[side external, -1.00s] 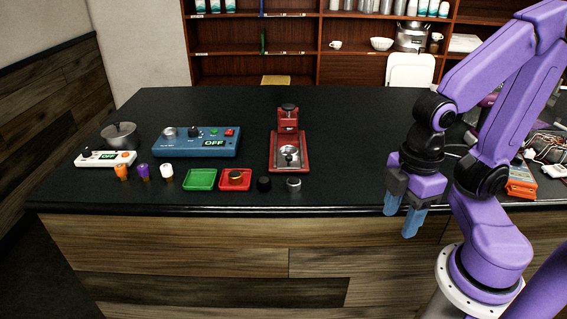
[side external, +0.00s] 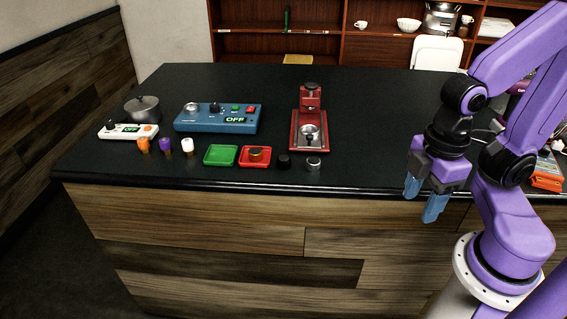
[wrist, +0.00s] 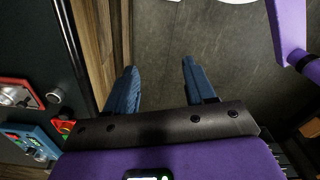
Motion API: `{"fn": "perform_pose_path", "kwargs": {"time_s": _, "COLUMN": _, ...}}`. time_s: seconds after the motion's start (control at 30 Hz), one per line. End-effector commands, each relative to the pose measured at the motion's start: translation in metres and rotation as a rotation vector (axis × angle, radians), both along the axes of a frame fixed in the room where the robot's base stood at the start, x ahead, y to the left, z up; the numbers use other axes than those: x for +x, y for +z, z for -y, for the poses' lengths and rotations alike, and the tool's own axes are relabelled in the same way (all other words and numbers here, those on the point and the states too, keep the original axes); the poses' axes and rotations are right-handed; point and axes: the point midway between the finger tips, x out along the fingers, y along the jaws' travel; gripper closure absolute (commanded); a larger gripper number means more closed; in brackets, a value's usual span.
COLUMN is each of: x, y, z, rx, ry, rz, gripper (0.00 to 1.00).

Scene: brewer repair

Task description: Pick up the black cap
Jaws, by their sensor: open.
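The black cap (side external: 284,161) stands on the dark counter near its front edge, between the red tray and a small silver cap. My gripper (side external: 422,203) is open and empty. It hangs in front of the counter's front edge, well to the right of the cap and apart from it. In the wrist view its blue fingers (wrist: 159,68) are spread with only floor between them.
The silver cap (side external: 313,164) stands close right of the black cap. A red tray (side external: 243,162) holding a brown round piece, a green tray (side external: 207,157), a red brewer (side external: 293,143) and a blue control box (side external: 190,125) are nearby. Counter right of the silver cap is clear.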

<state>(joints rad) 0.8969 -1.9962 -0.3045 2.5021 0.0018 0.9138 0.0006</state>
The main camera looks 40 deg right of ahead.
Motion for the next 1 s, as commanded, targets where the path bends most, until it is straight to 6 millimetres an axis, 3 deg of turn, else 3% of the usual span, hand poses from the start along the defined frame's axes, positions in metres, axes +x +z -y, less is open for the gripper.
{"fn": "perform_pose_path", "kwargs": {"time_s": 0.13, "x": 0.008, "y": 0.003, "z": -0.005, "rx": -0.001, "ry": -0.057, "rz": -0.001, "gripper": 0.46}}
{"fn": "perform_pose_path", "kwargs": {"time_s": 0.27, "x": 0.033, "y": 0.011, "z": -0.019, "rx": 0.0, "ry": -0.229, "rz": -0.005, "gripper": 0.46}}
{"fn": "perform_pose_path", "kwargs": {"time_s": 0.6, "x": 0.132, "y": 0.036, "z": -0.056, "rx": -0.001, "ry": -0.883, "rz": -0.018, "gripper": 0.46}}
{"fn": "perform_pose_path", "kwargs": {"time_s": 1.0, "x": 0.252, "y": 0.054, "z": -0.062, "rx": 0.001, "ry": -1.657, "rz": -0.03, "gripper": 0.46}}
